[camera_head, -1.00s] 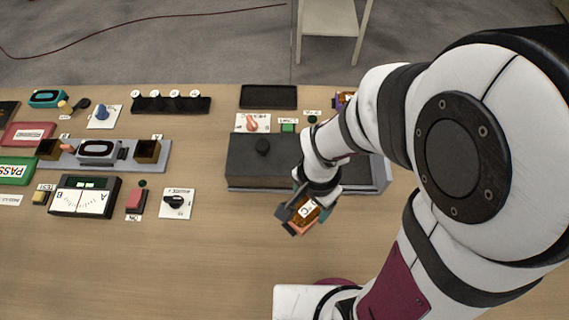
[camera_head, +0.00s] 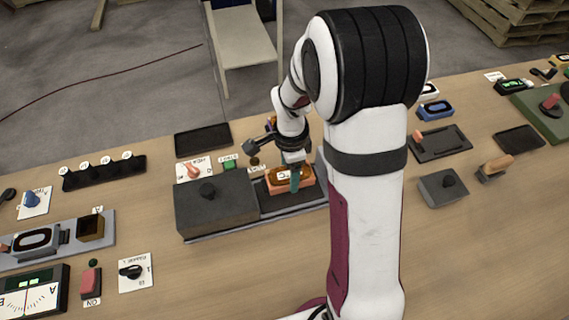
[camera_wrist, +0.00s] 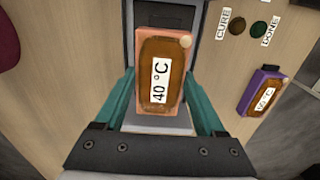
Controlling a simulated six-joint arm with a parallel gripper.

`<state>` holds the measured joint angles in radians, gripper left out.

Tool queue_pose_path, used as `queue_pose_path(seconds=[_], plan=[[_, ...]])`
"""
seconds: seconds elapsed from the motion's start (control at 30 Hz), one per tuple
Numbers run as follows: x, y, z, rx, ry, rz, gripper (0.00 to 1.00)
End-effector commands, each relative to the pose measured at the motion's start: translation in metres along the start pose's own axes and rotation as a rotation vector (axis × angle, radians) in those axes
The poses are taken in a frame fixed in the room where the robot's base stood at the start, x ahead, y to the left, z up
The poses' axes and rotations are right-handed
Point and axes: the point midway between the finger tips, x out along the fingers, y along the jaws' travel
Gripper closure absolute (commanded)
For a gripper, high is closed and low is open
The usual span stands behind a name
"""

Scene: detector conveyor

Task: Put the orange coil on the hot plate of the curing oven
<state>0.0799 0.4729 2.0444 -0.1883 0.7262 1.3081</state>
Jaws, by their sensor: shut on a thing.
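The orange coil (camera_head: 278,186), a brown winding on an orange base labelled 40 °C, is between my gripper's teal fingers; it also shows in the wrist view (camera_wrist: 160,75). My gripper (camera_head: 290,176) is shut on its sides. In the head view the coil appears over the dark hot plate (camera_head: 285,206) of the curing oven. I cannot tell whether it touches the plate. The oven's dark cover with a knob (camera_head: 215,210) lies to the left, leaving the plate uncovered. My arm hides the plate's right end.
A purple coil (camera_wrist: 263,92) stands on the table to the right in the wrist view, near the CURE and DONE labels. A heat switch (camera_head: 193,170) and a green button (camera_head: 229,163) sit behind the oven. A dark empty tray (camera_head: 203,139) lies farther back.

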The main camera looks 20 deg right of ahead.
Motion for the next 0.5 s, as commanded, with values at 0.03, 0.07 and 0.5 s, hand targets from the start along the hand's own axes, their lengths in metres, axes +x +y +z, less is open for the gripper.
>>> queue_pose_path(seconds=[0.03, 0.07, 0.5], plan=[[0.008, 0.000, 0.000, -0.001, 0.000, 0.002, 1.00], [0.014, 0.000, 0.000, -0.001, -0.001, 0.003, 1.00], [0.048, 0.000, 0.000, -0.003, 0.000, -0.002, 1.00]])
